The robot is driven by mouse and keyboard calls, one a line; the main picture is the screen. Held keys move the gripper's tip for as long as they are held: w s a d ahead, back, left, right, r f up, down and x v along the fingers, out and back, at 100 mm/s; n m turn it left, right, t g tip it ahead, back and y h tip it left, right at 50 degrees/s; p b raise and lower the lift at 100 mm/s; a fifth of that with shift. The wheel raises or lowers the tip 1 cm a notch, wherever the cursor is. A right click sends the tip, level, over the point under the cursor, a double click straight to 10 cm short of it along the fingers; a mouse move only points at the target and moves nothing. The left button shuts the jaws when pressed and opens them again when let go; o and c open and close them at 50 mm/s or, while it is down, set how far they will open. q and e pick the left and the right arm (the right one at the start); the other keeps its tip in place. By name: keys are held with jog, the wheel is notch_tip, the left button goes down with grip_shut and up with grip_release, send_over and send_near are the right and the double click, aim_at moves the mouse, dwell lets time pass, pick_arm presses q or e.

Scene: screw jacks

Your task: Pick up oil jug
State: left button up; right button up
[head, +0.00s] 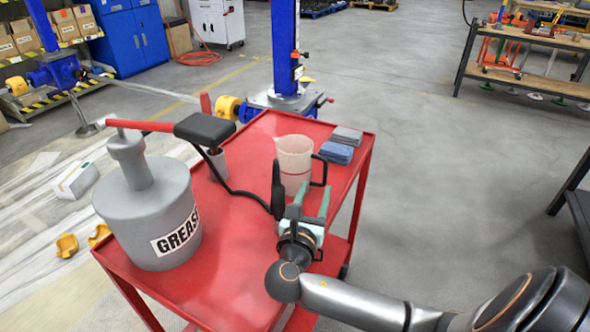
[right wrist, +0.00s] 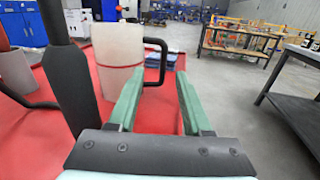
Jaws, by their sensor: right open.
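The oil jug (head: 294,160) is a translucent whitish jug with reddish contents and a black handle on its right side. It stands upright on the red cart's top, and it also shows in the right wrist view (right wrist: 118,62) with its black handle (right wrist: 157,60). My right gripper (head: 312,203) is open and empty just in front of the jug, near its handle side. In the right wrist view its two green fingers (right wrist: 158,100) point toward the handle, apart from it. My left gripper is not in view.
A grey grease bucket (head: 150,215) with a pump stands on the red cart (head: 235,240) at left. A black hose and upright black nozzle (head: 278,188) are close left of my right gripper. Folded cloths (head: 338,152) lie behind the jug. Open floor is at right.

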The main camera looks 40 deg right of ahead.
aim_at(325, 167)
jog(key=x, duration=0.3)
jog(key=shift+w+d, duration=0.15)
jog(key=shift+d, duration=0.15)
jog(key=x, duration=0.1)
jog(key=b+x, duration=0.1)
jog(key=x, duration=0.1)
jog(key=r+x, duration=0.1)
jog(key=x, duration=0.1)
jog(key=shift+d, duration=0.35)
grip_shut()
dwell(0.8)
